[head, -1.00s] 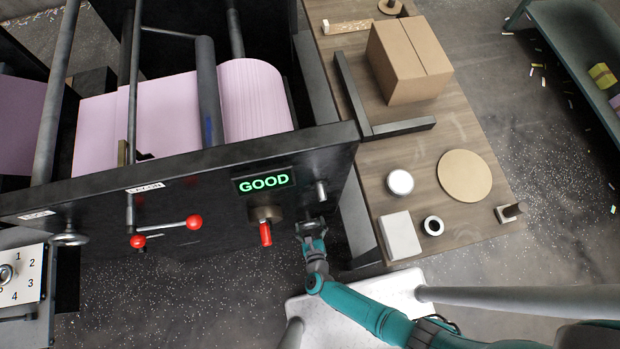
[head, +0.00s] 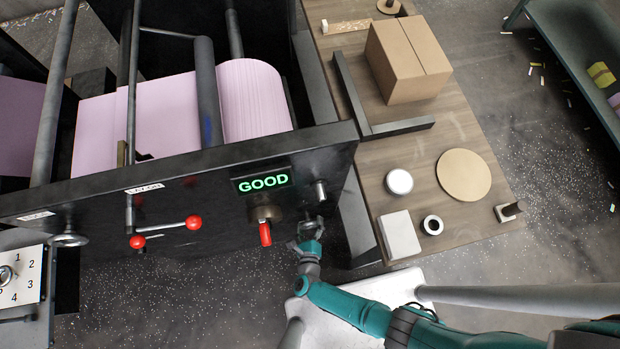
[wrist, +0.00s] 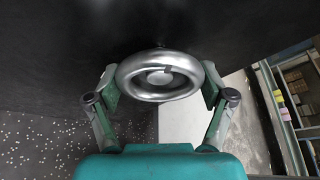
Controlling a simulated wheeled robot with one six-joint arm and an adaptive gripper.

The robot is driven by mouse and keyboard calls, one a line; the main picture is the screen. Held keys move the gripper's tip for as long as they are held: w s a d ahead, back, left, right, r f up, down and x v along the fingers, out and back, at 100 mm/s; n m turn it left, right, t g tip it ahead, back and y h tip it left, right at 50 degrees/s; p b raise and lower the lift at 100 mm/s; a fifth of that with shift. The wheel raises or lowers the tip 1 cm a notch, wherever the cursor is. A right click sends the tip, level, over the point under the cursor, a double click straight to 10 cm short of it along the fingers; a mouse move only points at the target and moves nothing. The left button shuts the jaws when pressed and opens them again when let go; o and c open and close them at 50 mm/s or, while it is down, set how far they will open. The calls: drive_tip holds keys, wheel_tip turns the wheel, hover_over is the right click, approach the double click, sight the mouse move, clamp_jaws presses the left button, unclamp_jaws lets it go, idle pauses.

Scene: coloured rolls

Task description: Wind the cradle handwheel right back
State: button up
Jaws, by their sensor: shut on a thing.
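The handwheel (wrist: 158,77) is a shiny silver ring with a round hub and a small dark mark near its top. In the wrist view it sits against the dark machine panel. My gripper (wrist: 160,88) has its two fingers on either side of the rim, shut on it. In the head view my gripper (head: 307,234) is at the lower right of the machine's front panel (head: 210,215), and the wheel is mostly hidden behind it. A lit green GOOD sign (head: 263,181) is on the panel, up and left of my gripper.
A red-handled knob (head: 265,232) is just left of my gripper, and a metal stub (head: 320,190) is above it. A lever with red balls (head: 166,229) and another handwheel (head: 70,239) are further left. A wooden table (head: 460,215) with a cardboard box (head: 408,60) stands right.

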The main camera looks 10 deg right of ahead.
drive_tip(key=n+h, duration=0.1)
drive_tip(key=n, duration=0.2)
drive_tip(key=shift+t+h, duration=0.3)
drive_tip(key=shift+t, duration=0.1)
drive_tip(key=shift+n+h, duration=0.4)
drive_tip(key=shift+n, duration=0.5)
drive_tip(key=shift+n+t, duration=0.3)
drive_tip(key=o, duration=1)
drive_tip(key=shift+o, duration=0.2)
drive_tip(key=shift+d+f+m, duration=0.1)
drive_tip(key=shift+m, duration=0.4)
